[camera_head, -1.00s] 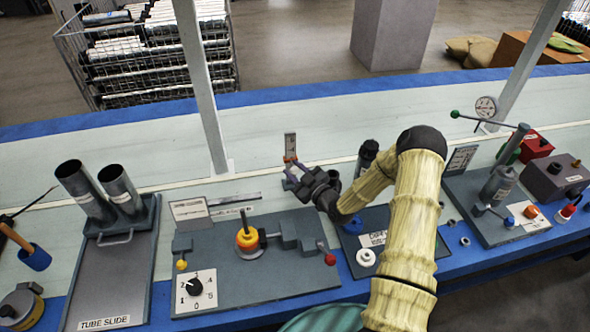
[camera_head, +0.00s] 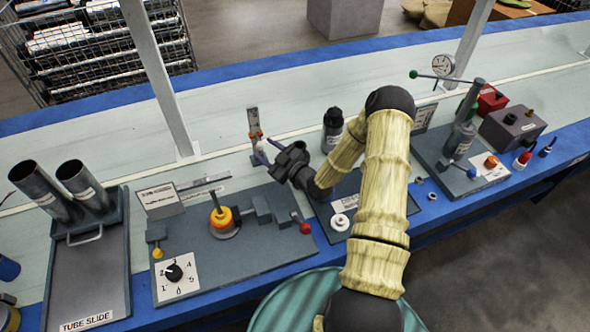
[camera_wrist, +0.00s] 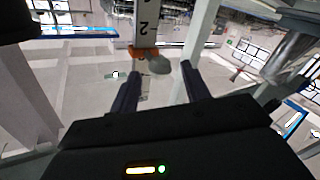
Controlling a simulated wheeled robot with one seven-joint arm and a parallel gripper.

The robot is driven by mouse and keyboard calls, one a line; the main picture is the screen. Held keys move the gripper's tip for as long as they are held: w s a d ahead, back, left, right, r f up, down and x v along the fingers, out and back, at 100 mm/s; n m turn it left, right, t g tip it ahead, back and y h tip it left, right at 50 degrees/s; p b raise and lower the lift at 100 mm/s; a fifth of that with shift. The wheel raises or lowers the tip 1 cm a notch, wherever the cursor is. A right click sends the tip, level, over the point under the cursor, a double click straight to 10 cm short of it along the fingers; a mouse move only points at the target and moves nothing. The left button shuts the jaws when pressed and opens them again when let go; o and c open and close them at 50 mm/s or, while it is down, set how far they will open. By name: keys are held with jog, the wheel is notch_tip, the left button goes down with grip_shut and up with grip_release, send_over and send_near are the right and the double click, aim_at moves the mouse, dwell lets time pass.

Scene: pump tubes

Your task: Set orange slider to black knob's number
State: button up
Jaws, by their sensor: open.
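The orange slider (camera_head: 255,135) sits on an upright pale scale plate (camera_head: 253,118) at the back of the bench. In the wrist view, the slider (camera_wrist: 141,52) is just below the printed "2" on the plate (camera_wrist: 144,25), and a grey rounded tip (camera_wrist: 159,65) sticks out beside it. My gripper (camera_head: 264,150) is open in front of the slider. In the wrist view, its two fingers (camera_wrist: 160,77) are spread, with the grey tip between and beyond them; contact cannot be told. The black knob (camera_head: 174,272) is on a white numbered dial at the front left; its white mark points up-left, and the exact number is too small to read surely.
A grey panel with a yellow-orange part (camera_head: 223,220) and a red ball (camera_head: 305,228) lies left of my arm. A dark bottle (camera_head: 332,132) stands close right of the gripper. A tube slide (camera_head: 95,275) is at the left, a gauge stand (camera_head: 460,130) at the right.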

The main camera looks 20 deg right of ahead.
aim_at(260, 146)
jog(key=v, duration=1.4)
jog(key=shift+b, duration=0.35)
jog(key=n+b, duration=0.9)
jog(key=b, duration=0.9)
jog(key=shift+f+b, duration=0.1)
jog(key=shift+b, duration=0.3)
jog(key=shift+w, duration=0.15)
jog(key=b+x, duration=0.3)
jog(key=x, duration=1.4)
jog(key=shift+w+a, duration=0.1)
